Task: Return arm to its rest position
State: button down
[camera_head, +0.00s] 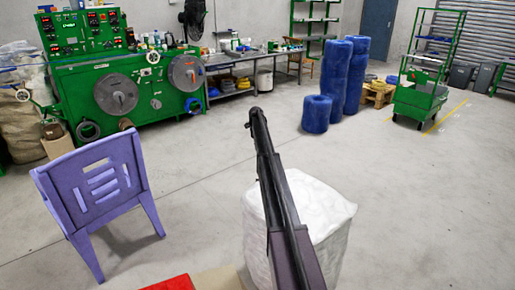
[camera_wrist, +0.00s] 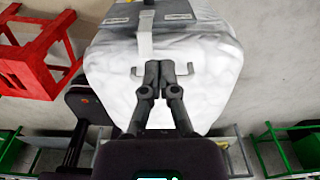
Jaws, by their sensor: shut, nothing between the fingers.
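My gripper (camera_wrist: 160,72) shows in the wrist view with its two dark fingers close together and nothing between them. Behind the fingers is a large white wrapped bundle (camera_wrist: 215,60) with a pale strap down its upper middle. I cannot tell whether the fingers touch it. In the head view my dark arm rises from the bottom edge to the middle of the picture, in front of a white wrapped block (camera_head: 325,210). I cannot make out my gripper in the head view.
A purple chair (camera_head: 98,190) stands at left. A red stool (camera_wrist: 32,55) is at the wrist view's left. A green machine (camera_head: 125,90), blue rolls (camera_head: 316,114) and a green cart (camera_head: 418,97) stand farther back. Open floor lies between the chair and machine.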

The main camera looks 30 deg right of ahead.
jog(key=s+a+n, duration=1.7)
jog(key=s+a, duration=0.7)
jog(key=a, duration=0.4)
jog(key=s+a+n, duration=0.5)
jog(key=s, duration=0.4)
jog(key=s+a+n, duration=0.5)
jog(key=s+n, duration=0.1)
jog(key=s, duration=0.4)
jog(key=s+a+n, duration=0.5)
jog(key=s, duration=0.4)
notch_tip(320, 180, up, 13)
jog(key=p, duration=1.3)
jog(key=shift+s+a+n+t, duration=0.2)
jog(key=shift+s+n+t, duration=0.1)
jog(key=shift+n, duration=0.1)
jog(key=shift+f, duration=0.1)
